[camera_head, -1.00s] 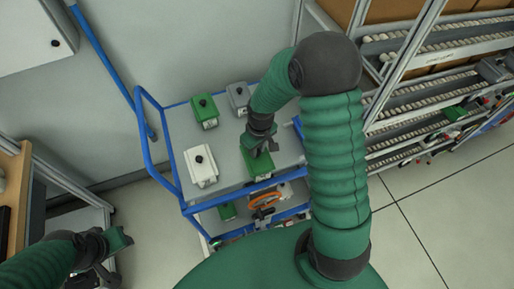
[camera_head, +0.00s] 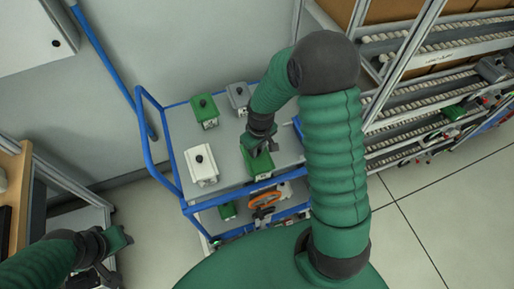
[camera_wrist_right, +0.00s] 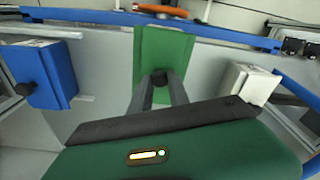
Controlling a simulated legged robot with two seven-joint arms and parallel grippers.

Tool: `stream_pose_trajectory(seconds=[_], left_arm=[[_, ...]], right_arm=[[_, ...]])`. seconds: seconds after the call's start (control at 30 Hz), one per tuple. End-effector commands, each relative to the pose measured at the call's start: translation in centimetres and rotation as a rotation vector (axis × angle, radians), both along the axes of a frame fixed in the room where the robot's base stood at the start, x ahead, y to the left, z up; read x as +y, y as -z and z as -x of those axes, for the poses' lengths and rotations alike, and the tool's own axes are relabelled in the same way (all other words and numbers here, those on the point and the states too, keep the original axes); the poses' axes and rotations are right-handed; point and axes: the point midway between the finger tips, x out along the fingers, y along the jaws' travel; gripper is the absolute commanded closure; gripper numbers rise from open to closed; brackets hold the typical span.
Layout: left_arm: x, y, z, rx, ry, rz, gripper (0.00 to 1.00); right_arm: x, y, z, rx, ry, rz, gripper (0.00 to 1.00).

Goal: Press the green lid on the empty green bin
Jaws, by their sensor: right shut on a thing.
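My right gripper (camera_head: 262,147) is shut on the black knob (camera_wrist_right: 160,78) of a green lid (camera_wrist_right: 165,48), also in the head view (camera_head: 259,166). The lid is over the front edge of the blue cart's top shelf. Whether it sits on a bin or hangs above one is hidden by the lid and gripper. Another green bin (camera_head: 204,111) with a black knob on top stands at the back left of the shelf. My left gripper (camera_head: 112,254) is at the lower left, away from the cart; its jaws are unclear.
A white bin (camera_head: 201,166) stands left of the lid, a grey one (camera_head: 238,97) at the back. A blue bin (camera_wrist_right: 46,76) shows in the wrist view. The blue cart rail (camera_head: 160,150) borders the left side. An orange ring (camera_head: 265,198) lies on the lower shelf.

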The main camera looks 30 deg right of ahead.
Motion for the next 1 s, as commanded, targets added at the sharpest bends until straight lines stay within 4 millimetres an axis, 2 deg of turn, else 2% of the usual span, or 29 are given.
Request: stream_pose_trajectory(seconds=[0.4, 0.43, 0.6, 0.83, 1.0], left_arm=[[0.00, -0.13, 0.00, 0.000, 0.000, 0.000, 0.64], [0.00, -0.13, 0.00, 0.000, 0.000, 0.000, 0.64], [0.00, -0.13, 0.00, 0.000, 0.000, 0.000, 0.64], [0.00, -0.13, 0.00, 0.000, 0.000, 0.000, 0.64], [0.00, -0.13, 0.00, 0.000, 0.000, 0.000, 0.64]], right_arm=[[0.02, 0.13, -0.01, 0.000, 0.000, 0.000, 1.00], [0.02, 0.13, -0.01, 0.000, 0.000, 0.000, 0.76], [0.02, 0.13, -0.01, 0.000, 0.000, 0.000, 0.53], [0.02, 0.13, -0.01, 0.000, 0.000, 0.000, 0.53], [0.03, 0.13, 0.00, 0.000, 0.000, 0.000, 0.31]])
